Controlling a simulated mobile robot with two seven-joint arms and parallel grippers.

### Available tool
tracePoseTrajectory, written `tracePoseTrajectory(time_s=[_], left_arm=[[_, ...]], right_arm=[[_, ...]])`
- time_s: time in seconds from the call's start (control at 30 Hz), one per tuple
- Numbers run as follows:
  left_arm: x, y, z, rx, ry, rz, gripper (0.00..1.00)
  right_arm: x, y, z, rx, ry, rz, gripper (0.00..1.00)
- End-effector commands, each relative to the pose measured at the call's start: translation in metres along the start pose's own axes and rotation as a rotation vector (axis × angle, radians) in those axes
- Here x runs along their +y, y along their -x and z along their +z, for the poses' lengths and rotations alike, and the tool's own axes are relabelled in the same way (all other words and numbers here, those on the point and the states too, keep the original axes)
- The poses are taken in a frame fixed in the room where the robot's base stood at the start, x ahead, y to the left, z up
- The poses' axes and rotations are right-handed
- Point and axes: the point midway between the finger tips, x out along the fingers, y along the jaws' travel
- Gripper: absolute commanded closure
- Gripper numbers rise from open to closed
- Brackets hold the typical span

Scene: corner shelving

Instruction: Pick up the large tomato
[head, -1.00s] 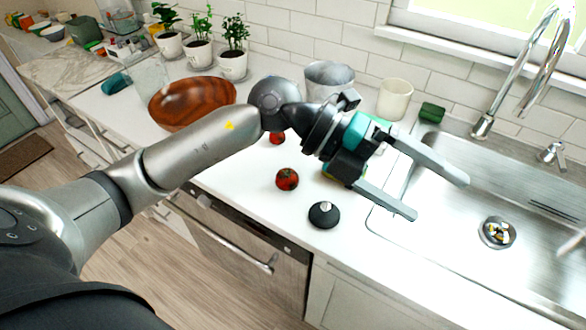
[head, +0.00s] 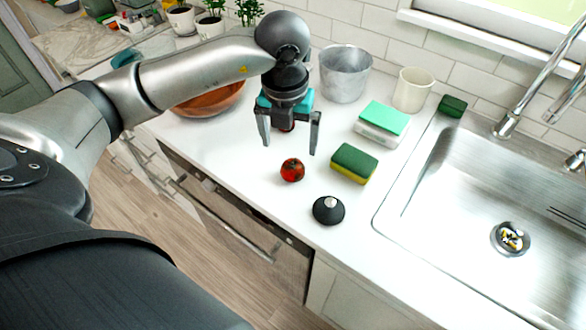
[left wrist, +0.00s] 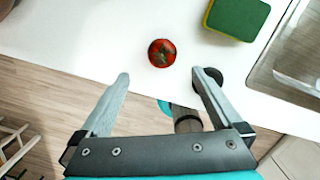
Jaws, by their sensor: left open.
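A red tomato (head: 292,169) with a dark stem top sits on the white counter, and it also shows in the left wrist view (left wrist: 162,53), just beyond the fingertips. My right gripper is not in view.
A green-yellow sponge (head: 354,164) lies right of the tomato, and a black round knobbed object (head: 328,210) in front. A teal-topped box (head: 382,124), metal bucket (head: 344,73), cream cup (head: 412,90) and brown bowl (head: 210,103) stand behind. The sink (head: 480,185) is at right.

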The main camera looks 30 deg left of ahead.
Motion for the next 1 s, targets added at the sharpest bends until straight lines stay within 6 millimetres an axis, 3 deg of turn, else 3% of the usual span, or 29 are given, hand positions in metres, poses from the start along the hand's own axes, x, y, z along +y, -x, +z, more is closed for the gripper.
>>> tracePoseTrajectory(time_s=[0.1,0.37,0.7,1.0], left_arm=[[0.000,-0.023,-0.001,0.003,0.001,0.000,0.00],[-0.001,-0.043,0.000,0.002,-0.002,-0.002,0.00],[-0.004,-0.087,0.001,0.001,-0.001,-0.002,0.00],[-0.004,-0.091,0.002,0.000,-0.002,-0.003,0.01]], right_arm=[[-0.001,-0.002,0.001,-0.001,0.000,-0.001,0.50],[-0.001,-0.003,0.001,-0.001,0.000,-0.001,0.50],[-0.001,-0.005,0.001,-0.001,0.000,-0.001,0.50],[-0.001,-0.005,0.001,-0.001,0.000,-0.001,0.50]])
